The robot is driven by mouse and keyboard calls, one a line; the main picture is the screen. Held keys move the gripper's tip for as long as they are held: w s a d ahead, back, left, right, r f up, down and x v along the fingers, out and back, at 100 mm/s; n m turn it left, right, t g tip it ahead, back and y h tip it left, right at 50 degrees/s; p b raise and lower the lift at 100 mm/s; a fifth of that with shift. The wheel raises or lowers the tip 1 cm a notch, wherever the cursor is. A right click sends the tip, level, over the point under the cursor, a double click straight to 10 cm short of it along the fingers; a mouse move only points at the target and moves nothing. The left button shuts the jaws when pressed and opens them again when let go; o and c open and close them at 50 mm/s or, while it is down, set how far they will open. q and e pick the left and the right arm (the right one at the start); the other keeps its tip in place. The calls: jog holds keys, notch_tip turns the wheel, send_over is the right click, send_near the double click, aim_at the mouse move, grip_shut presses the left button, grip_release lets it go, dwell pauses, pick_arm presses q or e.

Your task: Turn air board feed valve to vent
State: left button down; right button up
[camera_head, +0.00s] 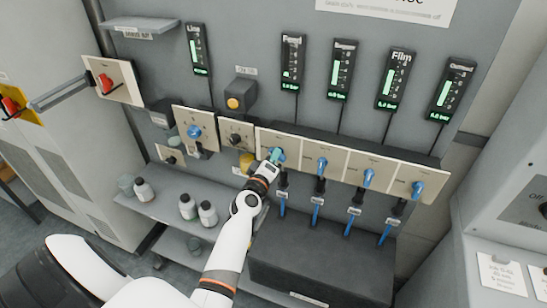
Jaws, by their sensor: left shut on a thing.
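A long beige valve panel (345,162) on the grey wall board carries a row of blue valve handles. My left gripper (273,160) is shut on the leftmost blue valve handle (278,153), which it partly hides. The other handles in the row (322,162), (369,176), (417,188) are free. Another blue knob (194,131) sits on a separate beige plate to the left, with a black knob (235,140) beside it. The labels are too small to read, so I cannot tell which valve is the feed valve or where vent lies. My right gripper is not in view.
Lit gauges (292,62) hang above the panel. Blue hoses (316,214) run down to a dark box (320,265). A yellow-orange button box (237,97), a red switch (106,84) and a shelf with bottles (187,206) are left. A grey cabinet (510,170) stands right.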

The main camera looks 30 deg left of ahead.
pick_arm(q)
jog(key=n, duration=0.5)
jog(key=shift+f+n, duration=0.2)
jog(key=shift+n, duration=0.1)
dwell(0.5)
jog(key=c, duration=1.4)
grip_release()
jog(key=shift+o, duration=0.2)
jog(key=b+v, duration=0.1)
jog(key=v, duration=1.1)
jog(key=shift+b, duration=0.4)
